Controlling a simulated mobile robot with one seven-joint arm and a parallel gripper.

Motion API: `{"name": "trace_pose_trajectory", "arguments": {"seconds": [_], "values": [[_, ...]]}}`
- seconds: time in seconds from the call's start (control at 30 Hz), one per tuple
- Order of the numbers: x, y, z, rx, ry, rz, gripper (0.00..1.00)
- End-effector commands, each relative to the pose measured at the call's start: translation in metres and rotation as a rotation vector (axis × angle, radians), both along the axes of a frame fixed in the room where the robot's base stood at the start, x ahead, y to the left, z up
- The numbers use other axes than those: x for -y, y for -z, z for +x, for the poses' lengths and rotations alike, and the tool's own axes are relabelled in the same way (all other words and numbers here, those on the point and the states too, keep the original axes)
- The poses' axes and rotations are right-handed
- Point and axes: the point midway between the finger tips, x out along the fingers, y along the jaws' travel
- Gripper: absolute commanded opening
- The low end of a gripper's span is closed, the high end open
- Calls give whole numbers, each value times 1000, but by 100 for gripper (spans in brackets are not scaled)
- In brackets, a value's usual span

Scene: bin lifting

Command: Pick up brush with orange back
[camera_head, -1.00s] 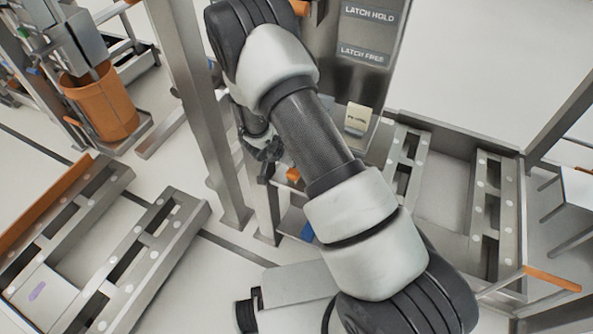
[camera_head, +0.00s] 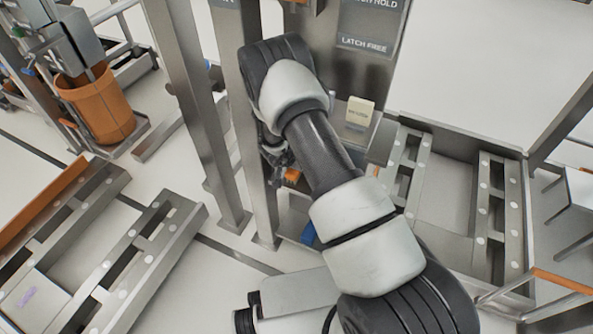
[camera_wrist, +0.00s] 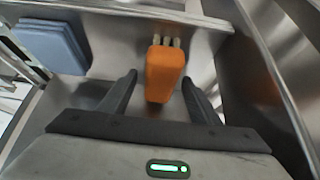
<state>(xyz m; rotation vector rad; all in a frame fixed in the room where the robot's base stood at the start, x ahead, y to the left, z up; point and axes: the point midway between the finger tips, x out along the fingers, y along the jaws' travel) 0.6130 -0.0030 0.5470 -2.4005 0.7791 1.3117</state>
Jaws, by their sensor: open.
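The brush with the orange back (camera_wrist: 165,72) lies on a grey metal shelf in the wrist view, its pale bristles pointing to the far side. My gripper (camera_wrist: 160,82) is open, with one dark finger on each side of the brush's near part. I cannot tell whether either finger touches it. In the head view a small orange part of the brush (camera_head: 292,175) shows just below my gripper (camera_head: 275,155), which is mostly hidden behind my arm.
A blue folded item (camera_wrist: 52,45) lies left of the brush, and its blue shows in the head view too (camera_head: 309,235). Metal walls (camera_wrist: 275,65) rise close on the right. A cream block (camera_head: 359,112) stands above the shelf. Steel posts (camera_head: 245,130) stand left of my arm.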

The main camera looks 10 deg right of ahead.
Motion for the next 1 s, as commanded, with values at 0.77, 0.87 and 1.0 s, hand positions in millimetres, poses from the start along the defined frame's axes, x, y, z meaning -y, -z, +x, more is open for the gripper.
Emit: {"name": "trace_pose_trajectory", "arguments": {"seconds": [0.77,0.87,1.0], "values": [[0,-7,0,1,1,0,8],[0,-16,0,2,1,-1,8],[0,-35,0,2,0,-1,8]]}}
